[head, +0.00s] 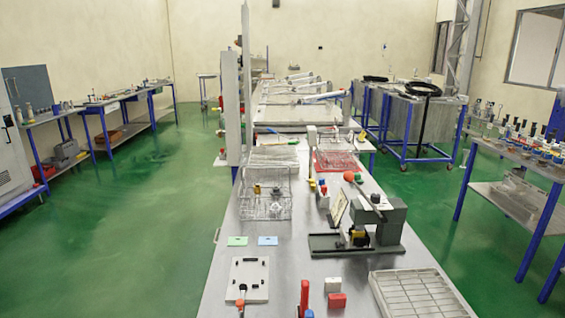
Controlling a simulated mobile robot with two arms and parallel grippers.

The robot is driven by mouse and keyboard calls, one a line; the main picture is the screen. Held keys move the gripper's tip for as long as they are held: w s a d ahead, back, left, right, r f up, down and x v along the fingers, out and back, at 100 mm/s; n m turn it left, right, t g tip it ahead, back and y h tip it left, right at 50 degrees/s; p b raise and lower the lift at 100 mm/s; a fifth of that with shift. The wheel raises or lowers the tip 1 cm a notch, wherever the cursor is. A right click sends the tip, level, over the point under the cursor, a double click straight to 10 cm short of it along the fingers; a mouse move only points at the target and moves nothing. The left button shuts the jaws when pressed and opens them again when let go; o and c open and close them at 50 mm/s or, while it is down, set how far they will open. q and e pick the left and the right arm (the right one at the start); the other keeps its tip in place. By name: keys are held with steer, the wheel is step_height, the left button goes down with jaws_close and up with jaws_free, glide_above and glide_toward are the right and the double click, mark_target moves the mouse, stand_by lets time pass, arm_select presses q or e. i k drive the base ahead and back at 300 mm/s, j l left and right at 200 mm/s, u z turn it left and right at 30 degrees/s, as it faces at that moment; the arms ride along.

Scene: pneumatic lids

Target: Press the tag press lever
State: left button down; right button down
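The tag press (390,222) is a dark grey bench device on the right half of the metal bench. Its lever (364,191) is a thin arm, raised and slanting up to the left, with an orange ball knob (349,176) at its end. A yellow and black part (357,236) sits low in the press, above its dark base plate (325,244). A small framed cream plate (338,208) leans upright just left of the press. Neither of my grippers shows in the head view.
A grey slotted tray (418,292) is front right. Red and white blocks (336,300) and an upright red object (304,296) stand between. Wire baskets (264,206) stand behind.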

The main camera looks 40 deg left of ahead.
mark_target(348, 175)
steer(key=i+l+u, duration=0.25)
steer(key=u, duration=0.2)
steer(key=i+l+u, duration=0.25)
steer(key=u, duration=0.25)
steer(key=i+l+u, duration=0.15)
steer(key=l+u, duration=0.3)
steer(key=i+l+u, duration=0.1)
steer(key=l+u, duration=0.85)
